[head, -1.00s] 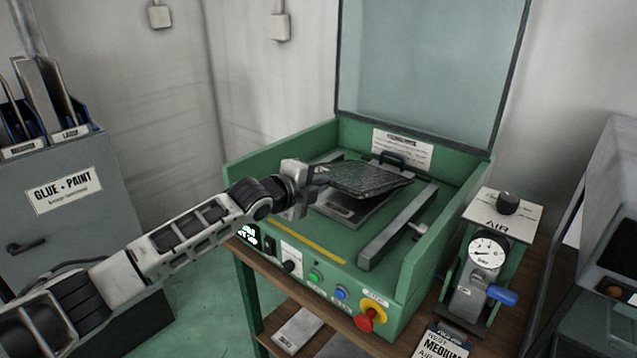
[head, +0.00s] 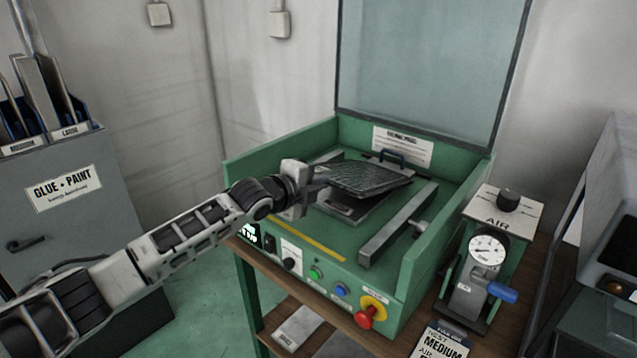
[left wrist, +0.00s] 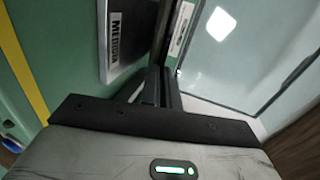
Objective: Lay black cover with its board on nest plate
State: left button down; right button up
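The black cover (head: 368,180) is a thin dark slab with a mottled grey top. My left gripper (head: 318,184) is shut on its left edge and holds it nearly level, slightly tilted, over the nest plate (head: 352,209). A gap shows between cover and plate at the front. The grey nest plate lies in the green machine's bed and is partly hidden by the cover. In the left wrist view the cover (left wrist: 165,45) is edge-on between my fingers, and the plate (left wrist: 103,60) shows a MEDIUM label. I cannot make out the board separately. My right gripper is not in view.
The green machine (head: 235,174) has side walls, a raised clear lid (head: 425,65) and a grey bar (head: 398,225) right of the plate. A red knob (head: 368,312) is on its front. An air gauge (head: 487,250) stands to the right, a grey cabinet (head: 60,225) to the left.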

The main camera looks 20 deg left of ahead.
pick_arm(q)
jog(key=c, duration=1.6)
grip_release()
jog(key=shift+o, duration=0.2)
jog(key=b+v, duration=0.2)
jog(key=v, duration=1.4)
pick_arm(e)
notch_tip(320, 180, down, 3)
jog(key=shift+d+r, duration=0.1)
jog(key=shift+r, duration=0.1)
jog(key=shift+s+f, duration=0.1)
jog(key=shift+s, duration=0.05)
